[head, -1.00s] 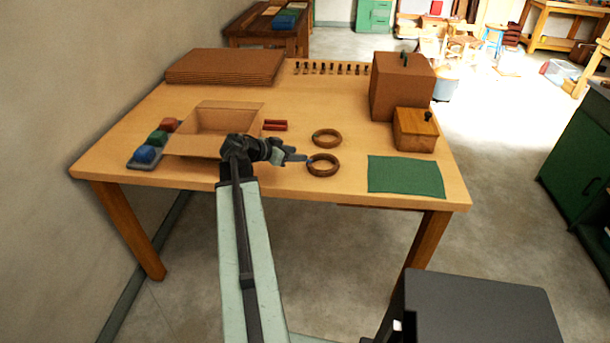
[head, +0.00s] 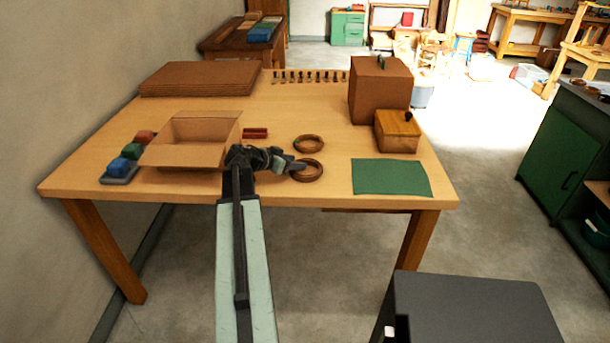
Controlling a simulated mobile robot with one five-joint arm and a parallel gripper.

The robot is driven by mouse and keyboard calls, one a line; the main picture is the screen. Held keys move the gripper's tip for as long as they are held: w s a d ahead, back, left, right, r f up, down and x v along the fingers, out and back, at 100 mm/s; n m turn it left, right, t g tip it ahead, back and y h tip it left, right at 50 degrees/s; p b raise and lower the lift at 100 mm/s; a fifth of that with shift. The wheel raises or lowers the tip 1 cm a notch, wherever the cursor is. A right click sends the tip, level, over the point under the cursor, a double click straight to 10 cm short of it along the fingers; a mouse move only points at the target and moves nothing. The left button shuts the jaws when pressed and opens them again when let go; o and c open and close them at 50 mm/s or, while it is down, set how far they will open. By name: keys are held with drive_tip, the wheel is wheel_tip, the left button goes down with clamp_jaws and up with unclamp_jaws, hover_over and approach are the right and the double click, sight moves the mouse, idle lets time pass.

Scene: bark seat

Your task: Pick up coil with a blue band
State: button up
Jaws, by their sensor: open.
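Two brown ring-shaped coils lie on the wooden table in the head view. The nearer coil (head: 315,174) has its left edge partly covered by my gripper (head: 298,166). No blue band shows clearly on it now; its left part is hidden. The farther coil (head: 309,150) lies just behind it, with no blue visible. My gripper reaches in from the left, its fingertips over the near coil's left rim. It is open and holds nothing. I cannot tell whether the fingers touch the coil or straddle its rim.
An open cardboard box (head: 185,157) stands left of my gripper. Red sticks (head: 255,133) lie behind it. A green mat (head: 391,177) lies right of the coils, a wooden box (head: 397,138) behind it. Coloured blocks (head: 119,166) sit far left. Table (head: 250,188) front is clear.

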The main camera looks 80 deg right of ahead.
drive_tip(key=shift+r, duration=0.1)
clamp_jaws()
wheel_tip(320, 180, up, 10)
drive_tip(key=p, duration=1)
